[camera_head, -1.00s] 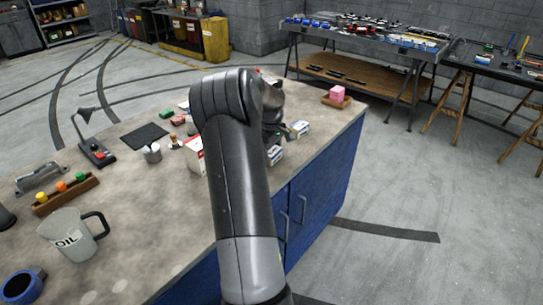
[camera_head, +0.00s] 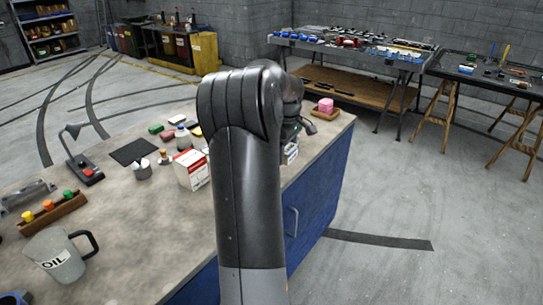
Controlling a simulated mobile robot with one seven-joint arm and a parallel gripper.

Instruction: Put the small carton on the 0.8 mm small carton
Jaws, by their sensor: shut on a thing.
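My gripper (camera_head: 293,126) is mostly hidden behind my own arm, above the right part of the workbench. Only dark parts of it show at the arm's right edge. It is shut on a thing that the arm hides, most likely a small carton. One small white carton (camera_head: 291,154) with a coloured marking shows just below the gripper, near the bench's right edge, partly covered by my arm. I cannot read a 0.8 mm label or tell whether the carton touches the gripper.
A larger red and white box (camera_head: 191,170) stands left of my arm. A pink block on a wooden tray (camera_head: 323,116) sits at the bench's far corner.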

